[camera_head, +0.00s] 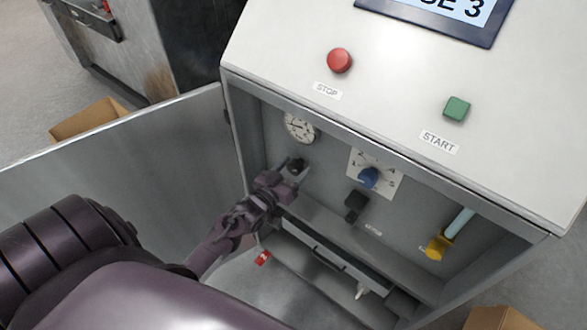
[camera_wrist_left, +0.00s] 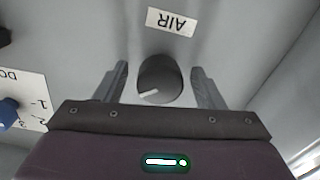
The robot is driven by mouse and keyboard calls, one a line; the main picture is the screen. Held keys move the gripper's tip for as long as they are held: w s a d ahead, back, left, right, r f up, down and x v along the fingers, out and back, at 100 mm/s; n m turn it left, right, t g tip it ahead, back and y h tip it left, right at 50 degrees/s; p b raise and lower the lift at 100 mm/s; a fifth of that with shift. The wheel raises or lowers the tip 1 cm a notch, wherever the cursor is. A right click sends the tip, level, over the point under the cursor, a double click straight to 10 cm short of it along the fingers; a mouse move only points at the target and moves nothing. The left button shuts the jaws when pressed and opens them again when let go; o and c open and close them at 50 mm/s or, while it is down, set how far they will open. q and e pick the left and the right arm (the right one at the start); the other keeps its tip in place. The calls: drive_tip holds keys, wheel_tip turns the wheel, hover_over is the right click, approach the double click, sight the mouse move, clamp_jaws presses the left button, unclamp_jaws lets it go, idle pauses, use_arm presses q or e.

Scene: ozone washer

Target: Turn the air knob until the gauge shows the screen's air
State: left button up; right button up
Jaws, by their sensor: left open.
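The air knob (camera_wrist_left: 160,76) is dark and round with a white pointer mark, near the AIR label (camera_wrist_left: 172,21), which appears upside down in the left wrist view. It shows small and dark in the head view (camera_head: 297,164). My left gripper (camera_head: 288,178) is open, one finger on each side of the knob, with gaps visible in the left wrist view (camera_wrist_left: 160,88). The round gauge (camera_head: 300,128) is above the knob; its reading is too small to tell. The screen (camera_head: 440,12) is cut off, showing only part of a line ending in 3; no air value is visible.
A blue dial (camera_head: 368,177), a black knob (camera_head: 355,202) and a yellow valve handle (camera_head: 439,244) are to the right on the recessed panel. The open cabinet door (camera_head: 130,170) stands at left. Red STOP (camera_head: 340,60) and green START (camera_head: 456,108) buttons are above.

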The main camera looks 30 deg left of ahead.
use_arm(q)
drive_tip(key=shift+c, duration=0.3)
drive_tip(key=c, duration=0.9)
